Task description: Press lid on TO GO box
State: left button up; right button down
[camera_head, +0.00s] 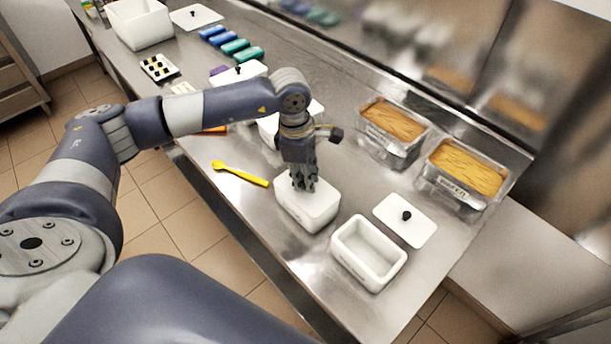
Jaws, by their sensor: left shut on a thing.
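A white box (312,215) stands near the front edge of the steel counter. A white lid (322,199) covers its top. My left gripper (304,186) points straight down onto the lid. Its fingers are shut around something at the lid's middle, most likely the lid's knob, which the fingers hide. I cannot tell whether the lid is fully seated all round, and no TO GO lettering is readable. My right gripper is not in view.
An open empty white box (368,252) and a loose lid with a black knob (405,219) lie right of the held lid. A yellow spatula (240,174) lies left. Two tubs of orange ice cream (393,121) (466,170) stand behind. Another white box is partly hidden by my arm.

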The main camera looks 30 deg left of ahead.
pick_arm(q)
jog(key=shift+b, duration=0.3)
dwell(0.6)
jog(key=shift+f+m+b, duration=0.2)
jog(key=shift+m+b, duration=0.1)
jog(key=shift+b, duration=0.8)
dwell(1.4)
jog(key=o, duration=1)
jog(key=shift+c, duration=0.2)
jog(key=o, duration=0.5)
jog(key=shift+r, duration=0.15)
